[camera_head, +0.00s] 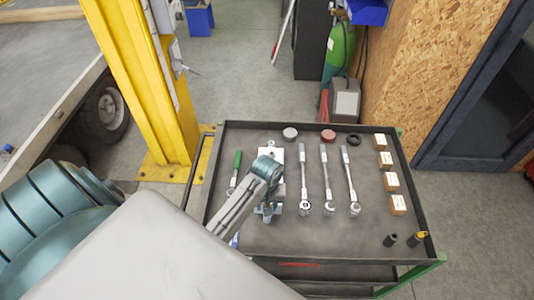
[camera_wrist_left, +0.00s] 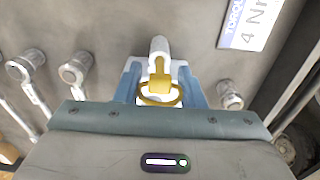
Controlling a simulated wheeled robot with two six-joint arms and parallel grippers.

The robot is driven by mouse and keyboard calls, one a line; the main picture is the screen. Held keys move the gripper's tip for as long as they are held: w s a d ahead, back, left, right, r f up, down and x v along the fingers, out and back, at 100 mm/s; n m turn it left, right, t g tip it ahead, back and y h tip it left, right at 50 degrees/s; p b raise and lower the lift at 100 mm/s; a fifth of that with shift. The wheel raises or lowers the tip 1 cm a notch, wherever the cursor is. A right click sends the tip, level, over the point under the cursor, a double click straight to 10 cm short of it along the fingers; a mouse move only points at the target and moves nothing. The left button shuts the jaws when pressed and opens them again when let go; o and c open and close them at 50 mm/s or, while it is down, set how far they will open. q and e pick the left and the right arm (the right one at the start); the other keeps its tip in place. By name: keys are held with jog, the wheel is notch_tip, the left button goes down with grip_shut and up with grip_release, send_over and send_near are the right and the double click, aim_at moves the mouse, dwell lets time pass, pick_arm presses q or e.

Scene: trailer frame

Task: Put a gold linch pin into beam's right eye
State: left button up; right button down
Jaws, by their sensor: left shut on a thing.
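My left gripper (camera_head: 268,212) is over the tool cart's tray, pointing down, at the left of the wrenches. In the left wrist view, its blue fingers (camera_wrist_left: 161,88) are shut on a gold linch pin (camera_wrist_left: 160,70), whose gold ring shows between them. A pale, rounded part shows right behind the pin; I cannot tell what it belongs to. The gripper hides most of the pin in the head view. The beam's right eye cannot be made out in either view. My right gripper is not in view.
The cart tray (camera_head: 285,238) holds several wrenches (camera_head: 325,180), small boxes (camera_head: 391,181), round lids and two dark cylinders (camera_head: 390,240), with bare room at its front. A yellow post (camera_head: 150,80) stands to the left, beside a trailer frame (camera_head: 60,112) with a wheel (camera_head: 106,105).

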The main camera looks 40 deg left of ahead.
pick_arm(q)
jog(key=shift+f+b, duration=0.3)
jog(key=shift+f, duration=1.25)
jog(key=shift+f+b, duration=0.35)
jog(key=o, duration=0.9)
jog(key=shift+o, duration=0.2)
jog(key=shift+r, duration=0.1)
